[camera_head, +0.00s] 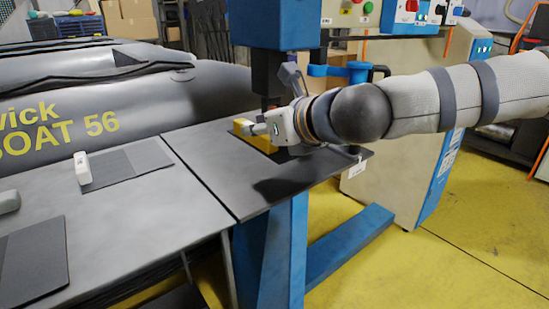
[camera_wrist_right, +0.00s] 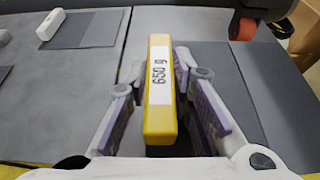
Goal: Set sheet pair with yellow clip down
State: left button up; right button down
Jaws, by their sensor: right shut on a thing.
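The yellow clip (camera_wrist_right: 160,88), a block with a white label reading "650 g", sits between the fingers of my right gripper (camera_wrist_right: 158,105). In the head view, my right gripper (camera_head: 262,129) is shut on the yellow clip (camera_head: 241,127), low over the right worktable beneath the blue machine. A dark sheet (camera_wrist_right: 215,68) shows beyond the clip in the wrist view. Whether it is a pair, and whether it touches the table, I cannot tell. My left gripper is not in view.
A white clip (camera_head: 82,168) lies at the edge of dark sheets (camera_head: 127,166) on the left table. Another dark sheet (camera_head: 33,262) and a grey object (camera_head: 9,201) are nearer. The blue machine (camera_head: 268,25) stands close above my right gripper. A grey inflatable boat (camera_head: 120,95) lies behind.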

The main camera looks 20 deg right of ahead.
jog(key=b, duration=0.1)
send_over(269, 174)
jog(key=f, duration=0.6)
jog(key=shift+s+a, duration=0.2)
jog(key=shift+s, duration=0.05)
jog(key=shift+w+d+f+b, duration=0.15)
jog(key=shift+f+b, duration=0.2)
jog(key=shift+f, duration=0.6)
jog(key=shift+w+f+b, duration=0.1)
jog(key=shift+f+b, duration=0.2)
jog(key=shift+f, duration=0.65)
jog(key=c, duration=1.4)
grip_release()
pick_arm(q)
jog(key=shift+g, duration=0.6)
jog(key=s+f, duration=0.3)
pick_arm(e)
jog(key=shift+r, duration=0.1)
